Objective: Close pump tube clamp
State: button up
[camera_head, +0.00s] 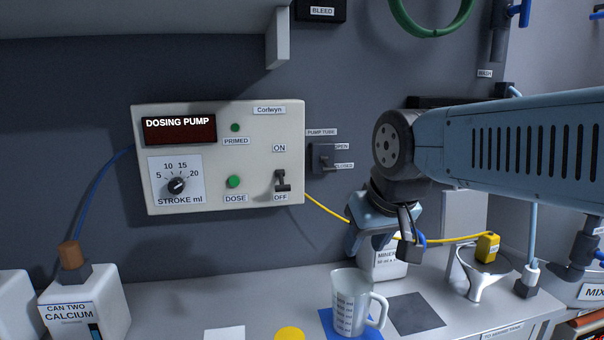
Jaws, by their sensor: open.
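The pump tube clamp (323,158) is a small dark block on the wall, just right of the dosing pump. A "PUMP TUBE" label sits above it, with "OPEN" and "CLOSED" labels on its right. Its small lever (329,166) points rightward near the "CLOSED" label, but it is too small to tell its setting surely. My gripper (381,246) is open and empty, below and right of the clamp and apart from it. It hangs fingers down in front of a white container, partly hiding it.
The dosing pump (218,157) is on the wall, its ON/OFF switch (281,181) near OFF. A yellow tube (328,210) passes behind my gripper. A measuring jug (349,303) stands on a blue mat below. A funnel (482,270) stands right, a calcium can (82,306) left.

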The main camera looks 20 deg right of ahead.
aim_at(329, 170)
jog(key=u, duration=0.75)
jog(key=k, duration=1.75)
jog(key=z, duration=0.8)
jog(key=i, duration=1)
jog(key=u, duration=0.05)
